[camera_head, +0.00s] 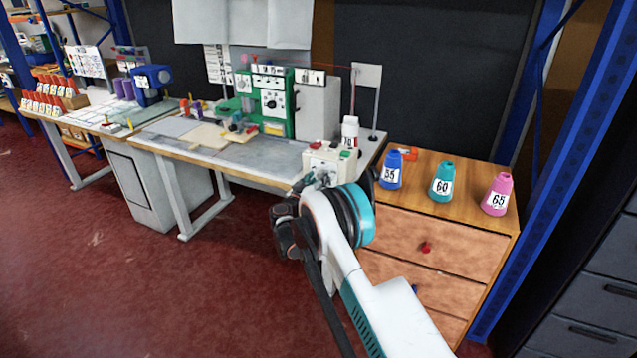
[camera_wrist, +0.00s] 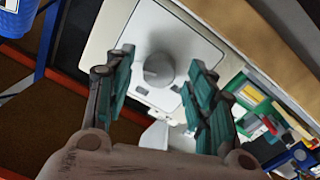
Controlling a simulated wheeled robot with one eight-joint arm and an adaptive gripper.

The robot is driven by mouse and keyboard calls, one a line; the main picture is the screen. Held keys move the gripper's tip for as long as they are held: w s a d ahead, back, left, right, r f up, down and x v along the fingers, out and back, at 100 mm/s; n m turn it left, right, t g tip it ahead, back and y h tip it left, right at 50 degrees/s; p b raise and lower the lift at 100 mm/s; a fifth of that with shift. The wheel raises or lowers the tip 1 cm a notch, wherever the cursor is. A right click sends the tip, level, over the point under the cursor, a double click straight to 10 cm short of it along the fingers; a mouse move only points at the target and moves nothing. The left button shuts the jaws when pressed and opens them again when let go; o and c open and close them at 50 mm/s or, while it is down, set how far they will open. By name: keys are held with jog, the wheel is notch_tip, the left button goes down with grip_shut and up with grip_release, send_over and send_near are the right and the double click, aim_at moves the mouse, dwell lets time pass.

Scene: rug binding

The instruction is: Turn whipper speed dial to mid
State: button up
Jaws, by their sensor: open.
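A round grey dial (camera_wrist: 159,70) sits on a pale plate in the wrist view. My gripper (camera_wrist: 161,62) is open, with its two green-padded fingers on either side of the dial; I cannot tell whether they touch it. In the head view my gripper (camera_head: 318,178) is at the front of a cream box (camera_head: 330,156) with red and green buttons, at the table's right end. My arm and gripper hide part of the box's front, and the dial's setting is not readable.
A green machine (camera_head: 270,98) stands farther left on the table. A white cone (camera_head: 350,132) stands behind the box. On the wooden drawer unit (camera_head: 440,215) stand a blue cone (camera_head: 391,170), a teal cone (camera_head: 441,182) and a pink cone (camera_head: 497,195). The red floor at left is clear.

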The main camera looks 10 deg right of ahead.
jog(key=shift+w+d, duration=0.15)
jog(key=c, duration=1.1)
jog(key=shift+o, duration=0.2)
jog(key=n, duration=1.4)
jog(key=shift+t, duration=0.4)
